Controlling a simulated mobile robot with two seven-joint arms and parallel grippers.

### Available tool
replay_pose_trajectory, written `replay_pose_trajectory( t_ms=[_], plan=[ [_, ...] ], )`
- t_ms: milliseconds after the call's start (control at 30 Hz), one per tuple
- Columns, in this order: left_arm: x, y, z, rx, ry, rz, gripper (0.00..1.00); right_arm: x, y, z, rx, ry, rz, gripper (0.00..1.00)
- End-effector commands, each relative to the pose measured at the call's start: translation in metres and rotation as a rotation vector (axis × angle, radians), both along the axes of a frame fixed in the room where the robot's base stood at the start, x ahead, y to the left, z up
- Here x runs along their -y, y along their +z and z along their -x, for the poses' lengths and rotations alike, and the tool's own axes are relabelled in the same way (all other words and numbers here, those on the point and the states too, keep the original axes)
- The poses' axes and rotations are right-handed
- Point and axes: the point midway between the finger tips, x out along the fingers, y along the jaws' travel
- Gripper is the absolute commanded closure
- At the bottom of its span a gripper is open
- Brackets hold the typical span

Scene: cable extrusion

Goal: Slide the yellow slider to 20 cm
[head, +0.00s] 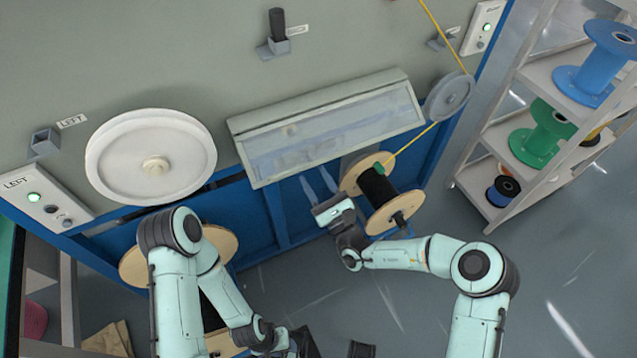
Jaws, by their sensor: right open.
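I cannot make out a yellow slider or a centimetre scale in the head view. A thin yellow cable (412,146) runs from the top, over a grey pulley (449,97), down to a wooden spool with a black core (378,187). My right gripper (318,184) is open, with its pale fingers pointing up just left of that spool and below the long clear-covered box (325,130). Nothing shows between its fingers. My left gripper (292,343) is low at the bottom edge, partly cut off, and its fingers are unclear.
A large white wheel (150,157) and the LEFT button panel (45,200) are on the machine's left. Another button panel (483,40) is at top right. A shelf (484,133) with blue and green spools stands at right. Grey floor (400,300) is open below the machine.

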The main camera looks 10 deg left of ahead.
Motion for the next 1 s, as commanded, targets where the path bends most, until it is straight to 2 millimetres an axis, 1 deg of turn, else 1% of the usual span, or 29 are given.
replay_pose_trajectory(
  t_ms=[100, 233, 400, 433, 467, 567, 667, 700, 767, 800, 867, 900, 967, 1000],
  plan=[
    [0.000, 0.001, 0.000, -0.001, 0.000, 0.000, 0.57, 0.006, -0.004, 0.006, -0.001, -0.001, 0.000, 0.54],
    [0.000, 0.001, 0.000, -0.002, -0.001, 0.000, 0.57, 0.008, -0.005, 0.008, 0.000, -0.001, 0.001, 0.54],
    [0.000, 0.000, 0.000, -0.001, 0.000, -0.001, 0.57, 0.008, -0.005, 0.008, -0.001, -0.001, 0.000, 0.54],
    [0.000, 0.000, 0.000, -0.002, 0.001, -0.001, 0.54, 0.008, -0.005, 0.008, -0.001, -0.001, 0.000, 0.54],
    [0.000, 0.000, 0.000, -0.002, 0.001, -0.001, 0.54, 0.008, -0.005, 0.009, -0.001, 0.001, 0.001, 0.54],
    [0.000, 0.001, 0.000, -0.001, 0.000, 0.000, 0.54, 0.003, -0.012, 0.016, -0.006, 0.042, 0.029, 0.54],
    [0.000, 0.002, 0.000, -0.001, 0.000, 0.000, 0.54, -0.012, -0.034, 0.043, -0.026, 0.176, 0.126, 0.54],
    [0.000, 0.003, 0.000, -0.001, 0.000, 0.000, 0.54, -0.019, -0.048, 0.061, -0.038, 0.257, 0.186, 0.54],
    [0.000, 0.004, 0.000, 0.000, 0.000, 0.000, 0.54, -0.027, -0.076, 0.094, -0.058, 0.394, 0.301, 0.54],
    [0.000, 0.004, 0.000, 0.000, 0.000, 0.000, 0.54, -0.028, -0.097, 0.120, -0.071, 0.488, 0.389, 0.54],
    [0.000, 0.006, 0.000, 0.000, 0.000, 0.000, 0.54, -0.022, -0.130, 0.158, -0.089, 0.624, 0.528, 0.54],
    [0.000, 0.006, 0.000, 0.001, 0.000, 0.000, 0.54, -0.014, -0.151, 0.183, -0.097, 0.709, 0.624, 0.54],
    [0.000, 0.007, 0.000, 0.001, 0.000, 0.000, 0.54, 0.003, -0.182, 0.218, -0.104, 0.824, 0.771, 0.54],
    [0.000, 0.008, -0.001, 0.001, 0.000, 0.000, 0.54, 0.018, -0.202, 0.240, -0.103, 0.893, 0.867, 0.54]
  ],
)
